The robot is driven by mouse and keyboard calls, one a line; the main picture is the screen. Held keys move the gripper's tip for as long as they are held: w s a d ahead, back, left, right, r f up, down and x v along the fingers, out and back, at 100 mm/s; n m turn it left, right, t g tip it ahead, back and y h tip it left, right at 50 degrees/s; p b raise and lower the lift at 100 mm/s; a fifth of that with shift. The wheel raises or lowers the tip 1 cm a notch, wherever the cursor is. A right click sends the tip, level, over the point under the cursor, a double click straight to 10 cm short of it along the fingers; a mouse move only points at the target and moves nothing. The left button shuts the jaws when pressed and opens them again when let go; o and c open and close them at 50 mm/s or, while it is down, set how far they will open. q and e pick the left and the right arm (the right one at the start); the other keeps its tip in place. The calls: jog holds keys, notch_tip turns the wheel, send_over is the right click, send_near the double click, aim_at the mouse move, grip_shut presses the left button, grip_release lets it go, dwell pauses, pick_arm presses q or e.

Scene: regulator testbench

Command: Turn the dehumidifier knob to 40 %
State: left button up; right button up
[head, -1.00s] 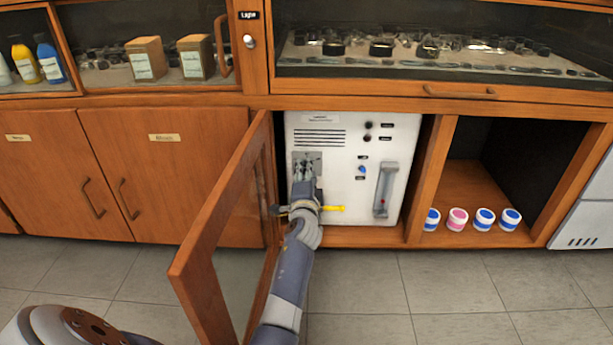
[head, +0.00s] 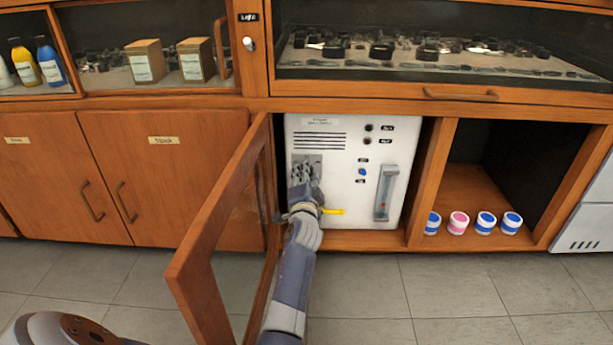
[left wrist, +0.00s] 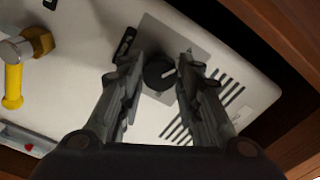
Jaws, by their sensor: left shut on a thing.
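The dehumidifier (head: 335,158) is a white box standing in the open cabinet bay. Its black round knob (left wrist: 158,74) sits on a grey plate and carries a short white pointer line, seen in the left wrist view. My left gripper (head: 304,172) reaches the left side of the front panel and hides the knob in the head view. In the left wrist view the left gripper (left wrist: 157,84) has one finger on each side of the knob and is shut on it. The scale marks around the knob are not readable. My right gripper is not in view.
An open glass-paned door (head: 205,245) stands close left of my left arm. A yellow lever (head: 333,211) sticks out beside the gripper. A flow tube (head: 384,195) is on the panel's right. Several small jars (head: 458,222) stand in the right bay.

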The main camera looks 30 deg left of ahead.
pick_arm(q)
jog(key=o, duration=1.1)
jog(key=shift+a, duration=0.15)
